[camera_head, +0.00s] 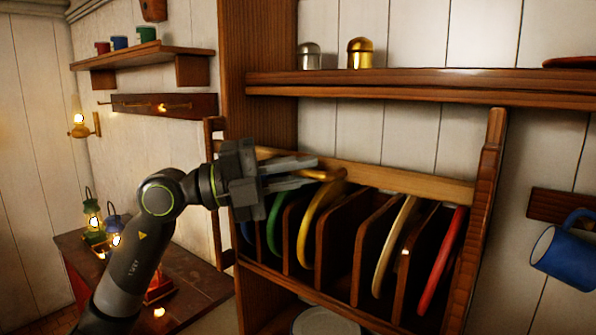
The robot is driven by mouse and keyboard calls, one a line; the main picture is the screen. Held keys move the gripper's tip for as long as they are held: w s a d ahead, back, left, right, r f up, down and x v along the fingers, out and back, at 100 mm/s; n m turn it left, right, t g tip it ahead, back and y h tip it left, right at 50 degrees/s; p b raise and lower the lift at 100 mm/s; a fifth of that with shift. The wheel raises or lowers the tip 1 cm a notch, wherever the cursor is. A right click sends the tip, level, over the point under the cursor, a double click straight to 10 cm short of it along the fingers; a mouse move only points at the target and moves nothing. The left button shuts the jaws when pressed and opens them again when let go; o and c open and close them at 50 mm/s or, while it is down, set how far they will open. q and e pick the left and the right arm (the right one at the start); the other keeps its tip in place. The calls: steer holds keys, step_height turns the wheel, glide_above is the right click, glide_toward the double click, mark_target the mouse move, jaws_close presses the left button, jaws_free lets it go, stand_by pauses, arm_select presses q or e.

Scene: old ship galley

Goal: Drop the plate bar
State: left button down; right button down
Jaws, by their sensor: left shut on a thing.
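The plate bar (405,181) is a pale wooden rail running across the upper front of the plate rack (489,160), in front of the wall. It slopes slightly down to the right, and its right end meets the rack's right post. My left gripper (305,172) comes in from the left and is shut at the bar's left part, around a brass-coloured handle (337,175). The fingers partly hide the handle and the bar's left end. Below stand a green plate (275,226), a yellow plate (308,235), a cream plate (391,252) and a red plate (441,262), upright between dividers. My right gripper is out of view.
A shelf (420,84) above the rack holds a silver shaker (309,57) and a brass shaker (360,54). A blue mug (566,252) hangs at the right. Lanterns (93,218) stand on a dark table (200,283) at the lower left.

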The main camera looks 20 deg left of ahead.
arm_select(q)
step_height(320, 180, down, 23)
steer(key=b, duration=1.1)
steer(key=shift+f, duration=0.1)
steer(key=c, duration=1.5)
jaws_free()
steer(key=shift+o, duration=0.2)
